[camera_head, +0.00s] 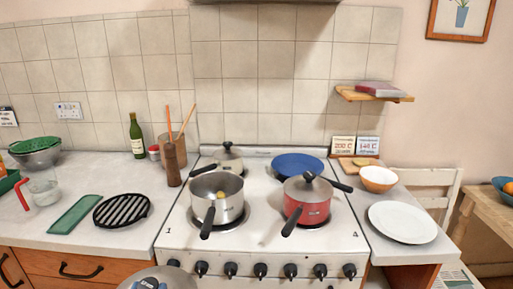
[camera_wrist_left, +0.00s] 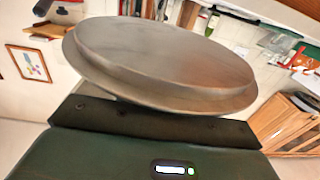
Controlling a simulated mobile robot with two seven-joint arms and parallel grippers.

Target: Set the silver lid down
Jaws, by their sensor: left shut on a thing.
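The silver lid (camera_head: 182,274) shows at the bottom edge of the head view, in front of the stove, partly cut off by the frame. My left gripper (camera_head: 150,284) is there with it, mostly out of the picture. In the left wrist view, the round metal lid (camera_wrist_left: 165,60) fills the middle, held tilted against the dark fingers of my left gripper (camera_wrist_left: 150,118), which is shut on it. The lid's knob is hidden there. My right gripper is not in view.
An uncovered silver pot (camera_head: 217,205) stands on the front left of the stove (camera_head: 262,250). A black grate (camera_head: 121,210) and green board (camera_head: 76,214) lie left; a white plate (camera_head: 402,222) lies right.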

